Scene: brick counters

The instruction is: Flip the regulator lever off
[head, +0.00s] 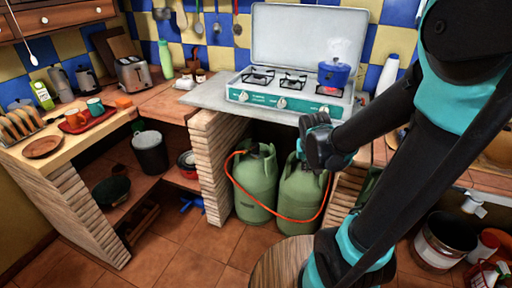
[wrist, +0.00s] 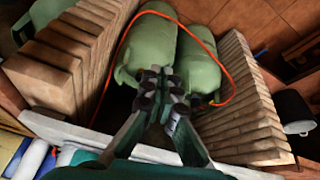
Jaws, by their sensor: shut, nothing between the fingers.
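Two green gas cylinders stand side by side under the counter, a left one (head: 254,190) and a right one (head: 300,198). An orange hose (head: 284,218) runs across their fronts and reaches the top of the left cylinder. The regulator and its lever cannot be made out clearly at that dark, shaded top. My gripper (head: 311,148) is in front of the right cylinder's top in the head view. In the wrist view my gripper (wrist: 161,88) is shut and empty, overlapping the cylinder tops. The hose (wrist: 222,101) ends beside its fingers there, partly hidden.
Brick pillars, one left (head: 213,165) and one right (head: 347,190), flank the cylinders. The camp stove (head: 285,100) with a steaming blue pot (head: 334,73) sits on the counter above. A black bin (head: 150,153) stands on the left shelf.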

